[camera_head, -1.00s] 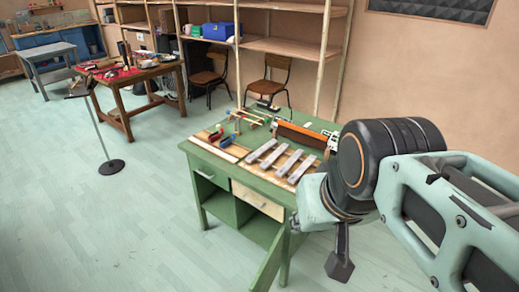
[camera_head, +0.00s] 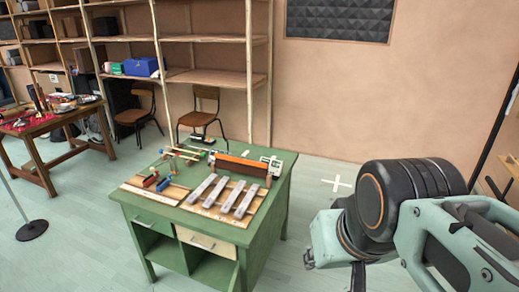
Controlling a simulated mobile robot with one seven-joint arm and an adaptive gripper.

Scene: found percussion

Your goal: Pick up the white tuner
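A small white device with a dark marking, which looks like the white tuner (camera_head: 271,163), lies on the back right part of the green table (camera_head: 283,185). It sits just beyond the right end of an orange-brown bar. My arm comes in from the right, well to the right of the table and apart from the tuner. Only a dark piece of my gripper (camera_head: 358,277) shows at the bottom edge, below the wrist. Its fingertips are cut off, so I cannot tell whether it is open or shut.
Grey metal bars (camera_head: 222,195) on a wooden frame lie on the green table, with mallets and small blue and red pieces to their left. Two chairs (camera_head: 204,112) and shelves stand behind. A cluttered brown table (camera_head: 52,120) is at left. The floor right of the green table is open.

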